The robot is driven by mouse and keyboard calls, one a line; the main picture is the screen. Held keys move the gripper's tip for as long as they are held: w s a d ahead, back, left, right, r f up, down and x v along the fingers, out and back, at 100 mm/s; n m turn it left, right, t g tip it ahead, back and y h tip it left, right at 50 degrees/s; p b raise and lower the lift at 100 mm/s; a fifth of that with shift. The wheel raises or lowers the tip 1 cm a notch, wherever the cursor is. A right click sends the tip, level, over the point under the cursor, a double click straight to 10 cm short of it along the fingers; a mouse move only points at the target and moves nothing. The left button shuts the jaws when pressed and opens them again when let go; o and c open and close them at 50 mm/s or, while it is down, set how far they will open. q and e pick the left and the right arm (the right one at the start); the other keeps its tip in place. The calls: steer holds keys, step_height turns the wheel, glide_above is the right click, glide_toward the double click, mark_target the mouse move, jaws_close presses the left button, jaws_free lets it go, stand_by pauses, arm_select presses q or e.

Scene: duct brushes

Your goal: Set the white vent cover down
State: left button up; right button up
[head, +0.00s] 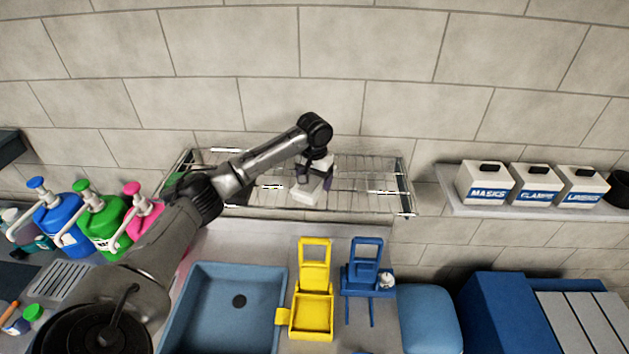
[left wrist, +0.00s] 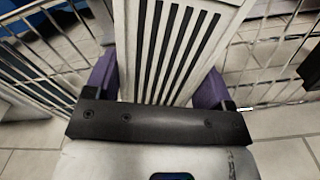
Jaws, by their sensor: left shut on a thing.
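The white vent cover (head: 306,192) is at the wire rack (head: 365,165) on the back wall. In the left wrist view the vent cover (left wrist: 172,45) shows its dark parallel slots and fills the space between my purple fingers. My left gripper (head: 315,176) is shut on it, pointing down over the middle of the rack. Wire bars show on both sides of the cover in the left wrist view. I cannot tell whether the cover touches the rack or hangs just above it. My right gripper is in neither view.
Below the rack are a blue sink (head: 205,325), a yellow holder (head: 313,305) and a blue holder (head: 366,265). Pump bottles, one of them green (head: 103,232), stand at left. White boxes, one marked MASKS (head: 486,184), sit on a right shelf. The rack's right part looks clear.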

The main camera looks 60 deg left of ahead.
mark_target(314, 178)
arm_select(q)
steer(key=shift+f, duration=0.85)
steer(key=shift+f, duration=0.1)
steer(key=o, duration=0.9)
steer(key=shift+r, duration=0.45)
step_height(314, 178, up, 10)
steer(key=shift+r+b, duration=0.1)
steer(key=shift+b, duration=1.15)
steer(key=shift+r, duration=0.55)
